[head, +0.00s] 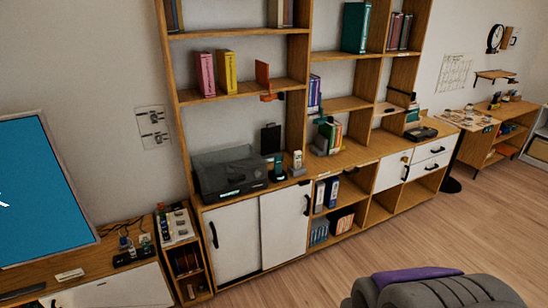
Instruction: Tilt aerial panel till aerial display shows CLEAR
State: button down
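A dark upright panel (270,139) stands at the back of the wooden wall unit's counter, above a small dark device with a greenish face (278,168). These may be the aerial panel and its display, but I cannot tell for sure. No word CLEAR can be read on anything in the head view. The panel looks close to upright; its exact tilt is too small to judge. My gripper is not in view.
A dark see-through-lidded box (230,175) and a small grey stand (298,165) flank the device. A large blue screen (35,185) is at left. A grey ribbed seat (440,292) is at the bottom right. Wooden floor (330,272) is open before the unit.

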aim_at(269, 136)
jog(key=i+j+z, duration=0.1)
jog(key=i+j, duration=0.4)
jog(key=j, duration=0.25)
jog(key=i+j+z, duration=0.15)
jog(key=j, duration=0.25)
jog(key=i+l+u, duration=0.45)
jog(key=i+l, duration=0.15)
jog(key=i, duration=0.2)
jog(key=i+l+u, duration=0.5)
jog(key=i+l, duration=0.25)
jog(key=l, duration=0.1)
